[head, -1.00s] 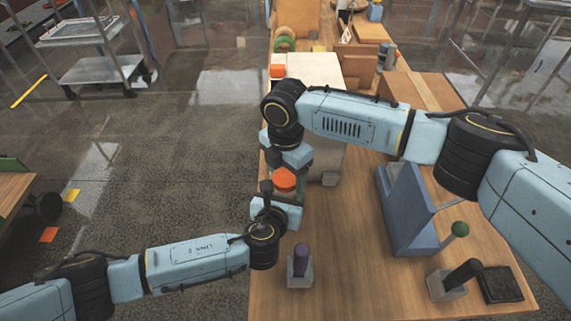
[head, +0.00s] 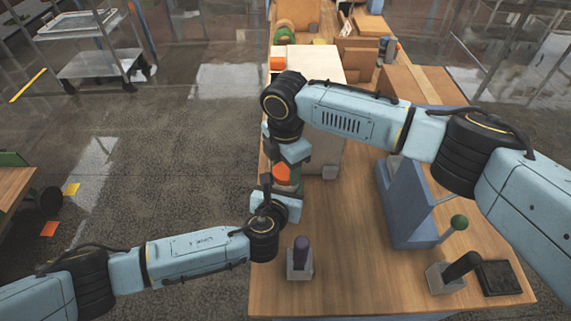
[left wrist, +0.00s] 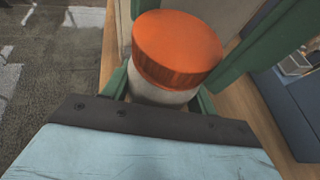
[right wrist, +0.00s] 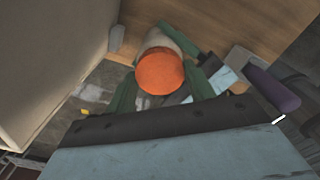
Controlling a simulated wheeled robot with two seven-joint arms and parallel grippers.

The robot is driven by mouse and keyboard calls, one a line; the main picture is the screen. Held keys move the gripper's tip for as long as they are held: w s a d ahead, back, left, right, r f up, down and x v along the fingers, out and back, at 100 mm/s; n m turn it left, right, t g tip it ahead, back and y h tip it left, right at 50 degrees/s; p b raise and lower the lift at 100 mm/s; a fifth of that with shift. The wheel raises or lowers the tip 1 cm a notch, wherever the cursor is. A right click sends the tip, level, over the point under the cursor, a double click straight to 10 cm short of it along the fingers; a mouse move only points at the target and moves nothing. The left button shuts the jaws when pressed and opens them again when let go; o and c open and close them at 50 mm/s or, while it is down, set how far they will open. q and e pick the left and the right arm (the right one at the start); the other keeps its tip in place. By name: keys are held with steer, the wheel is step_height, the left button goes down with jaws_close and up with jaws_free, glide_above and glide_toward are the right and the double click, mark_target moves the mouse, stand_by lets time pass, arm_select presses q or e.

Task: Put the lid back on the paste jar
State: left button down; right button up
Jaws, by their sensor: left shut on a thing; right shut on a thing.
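The orange lid (head: 282,173) is held in my right gripper (head: 287,163), which comes down from above. In the right wrist view the lid (right wrist: 160,74) sits between the green fingers. The pale paste jar (left wrist: 160,96) is held upright, or nearly so, between the fingers of my left gripper (left wrist: 160,90), low on its body. The lid (left wrist: 177,48) covers the jar's mouth in the left wrist view and looks slightly tilted. I cannot tell whether it is fully seated, because the rim is hidden.
A pale box (head: 318,66) stands just behind the jar. A purple-handled tool in a grey block (head: 300,262) is in front. A blue stand (head: 408,205) with a green knob (head: 459,221) is to the right. The wooden table (head: 350,270) is clear between them.

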steer(key=m, duration=0.8)
steer(key=shift+s, duration=0.1)
steer(key=m, duration=0.7)
steer(key=shift+m, duration=0.3)
steer(key=o, duration=1.1)
steer(key=shift+c, duration=0.2)
steer(key=shift+r, duration=2.25)
